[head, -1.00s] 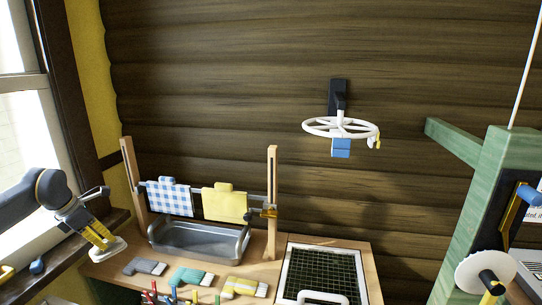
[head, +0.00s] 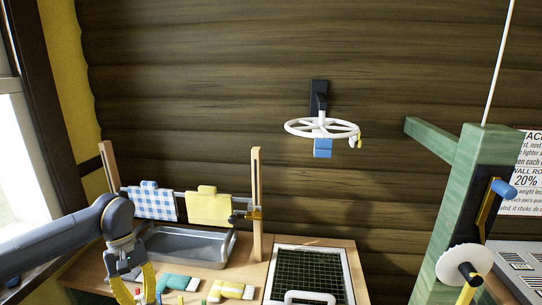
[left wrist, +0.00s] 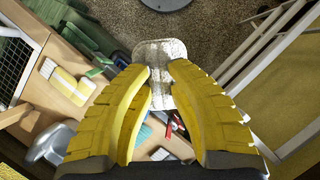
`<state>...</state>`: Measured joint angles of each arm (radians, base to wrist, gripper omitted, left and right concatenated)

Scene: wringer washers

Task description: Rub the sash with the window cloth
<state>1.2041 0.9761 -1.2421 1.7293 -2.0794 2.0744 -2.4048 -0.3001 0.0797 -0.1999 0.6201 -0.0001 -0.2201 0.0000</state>
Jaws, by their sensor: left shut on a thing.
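My left gripper (head: 136,290) hangs fingers down over the front left of the bench. In the left wrist view its yellow fingers (left wrist: 160,80) are closed on a white, textured cloth pad (left wrist: 160,52), which I take to be the window cloth. The pad sticks out beyond the fingertips, clear of the bench. In the head view the pad is hidden or below the frame. The window (head: 22,150) stands at the far left, partly out of frame, with my left arm crossing in front of its lower part. My right gripper is not in view.
A metal tub (head: 190,246) stands on the bench behind the gripper. A blue checked cloth (head: 152,203) and a yellow cloth (head: 208,208) hang above it. A yellow brush (head: 228,290) lies nearby. A framed grid (head: 308,268) is right of them; a green post (head: 468,200) stands far right.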

